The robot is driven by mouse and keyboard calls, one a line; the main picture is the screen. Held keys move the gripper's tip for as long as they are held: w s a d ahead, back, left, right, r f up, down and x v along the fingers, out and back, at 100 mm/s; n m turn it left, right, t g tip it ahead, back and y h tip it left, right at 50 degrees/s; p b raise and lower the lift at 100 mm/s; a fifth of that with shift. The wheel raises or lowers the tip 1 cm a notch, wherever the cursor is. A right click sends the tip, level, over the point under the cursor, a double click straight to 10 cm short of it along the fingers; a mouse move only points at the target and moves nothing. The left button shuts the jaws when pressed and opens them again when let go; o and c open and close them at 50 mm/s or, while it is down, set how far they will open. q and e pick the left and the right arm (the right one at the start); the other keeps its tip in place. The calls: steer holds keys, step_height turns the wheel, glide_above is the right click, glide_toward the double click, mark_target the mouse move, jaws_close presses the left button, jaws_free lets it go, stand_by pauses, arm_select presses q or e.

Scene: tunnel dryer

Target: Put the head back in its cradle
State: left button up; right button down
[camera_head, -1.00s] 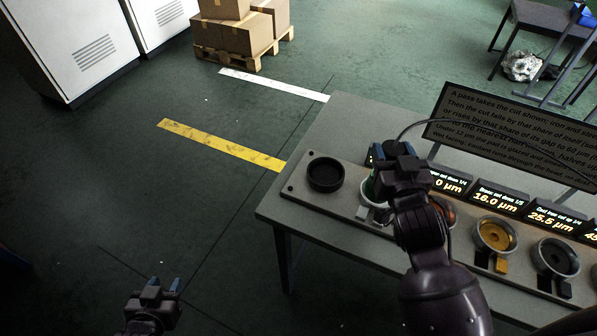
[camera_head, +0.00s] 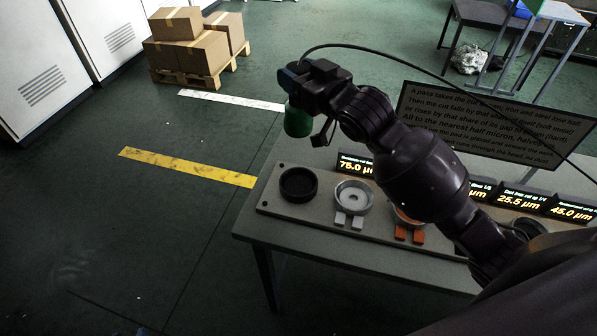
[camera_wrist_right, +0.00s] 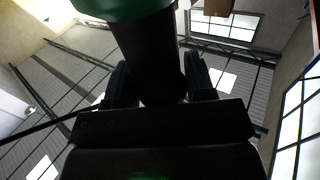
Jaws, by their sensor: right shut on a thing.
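The head, a green cylinder (camera_head: 298,122), hangs below my right gripper (camera_head: 293,82), above the far left part of the table. My right gripper is shut on its black handle (camera_wrist_right: 150,62), which sits between both fingers in the right wrist view; the green part shows at the top there. A black round cup (camera_head: 298,184), which looks like the cradle, stands empty at the left end of the grey panel. The head is held clear above and beyond it. My left gripper is out of view.
A silver cup (camera_head: 353,196) with two tabs stands right of the black cup, then an orange one (camera_head: 408,226) partly hidden by my arm. Lit displays (camera_head: 355,166) and a dark text board (camera_head: 480,125) stand behind. The floor left of the table is clear.

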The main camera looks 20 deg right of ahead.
step_height(320, 180, down, 19)
steer(key=b, duration=0.2)
stand_by(0.7)
steer(key=shift+f+b, duration=0.15)
steer(key=shift+b, duration=0.15)
steer(key=shift+c, duration=2.4)
jaws_free()
steer(key=shift+f, duration=0.15)
steer(key=v, duration=1.2)
